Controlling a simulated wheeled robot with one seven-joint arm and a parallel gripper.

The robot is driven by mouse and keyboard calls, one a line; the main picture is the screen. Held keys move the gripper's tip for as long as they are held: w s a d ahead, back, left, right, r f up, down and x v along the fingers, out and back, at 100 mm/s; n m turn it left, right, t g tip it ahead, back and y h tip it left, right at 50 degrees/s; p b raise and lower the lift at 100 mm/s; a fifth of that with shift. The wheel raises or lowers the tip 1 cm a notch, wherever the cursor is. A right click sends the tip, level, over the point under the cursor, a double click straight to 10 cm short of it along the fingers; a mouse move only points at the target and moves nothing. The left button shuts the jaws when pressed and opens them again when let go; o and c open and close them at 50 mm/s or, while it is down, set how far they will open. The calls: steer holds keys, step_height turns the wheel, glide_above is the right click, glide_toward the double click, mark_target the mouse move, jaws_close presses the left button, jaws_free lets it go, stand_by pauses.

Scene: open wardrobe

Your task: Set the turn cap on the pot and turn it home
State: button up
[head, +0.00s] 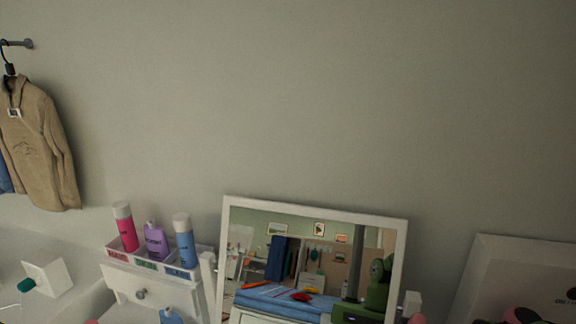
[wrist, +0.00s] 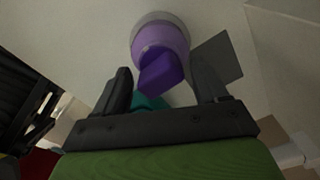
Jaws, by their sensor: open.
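In the wrist view my gripper (wrist: 163,76) is open, with one dark finger on each side of a purple piece. That piece is a darker purple block-like grip (wrist: 161,73) in front of a lighter purple round body (wrist: 160,37) with a pale grey rim. It looks like the turn cap, perhaps on or over the pot; I cannot tell whether they touch. Neither finger visibly touches the grip. A teal piece (wrist: 150,102) shows between the fingers near the palm, mostly hidden. My gripper is not directly in the head view, and I cannot identify the pot there.
In the head view a white caddy (head: 152,267) holds pink, purple and blue bottles. A white-framed mirror (head: 315,207) stands beside it. A white block with a teal knob (head: 48,277) sits at left. A tan jacket (head: 40,140) hangs on the wall. A white frame (head: 515,246) is at right.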

steer(key=n+b, duration=0.1)
steer(key=n, duration=0.3)
steer(key=shift+f+b, duration=0.2)
steer(key=shift+b, duration=0.2)
steer(key=n+b, duration=0.1)
steer(key=n, duration=0.3)
steer(key=shift+n, duration=0.4)
steer(key=n+b, duration=0.1)
steer(key=n, duration=0.3)
steer(key=shift+n, duration=0.3)
steer(key=n+b, duration=0.1)
steer(key=n, duration=0.2)
steer(key=shift+r+n, duration=0.15)
steer(key=shift+n, duration=0.25)
steer(key=c, duration=1.1)
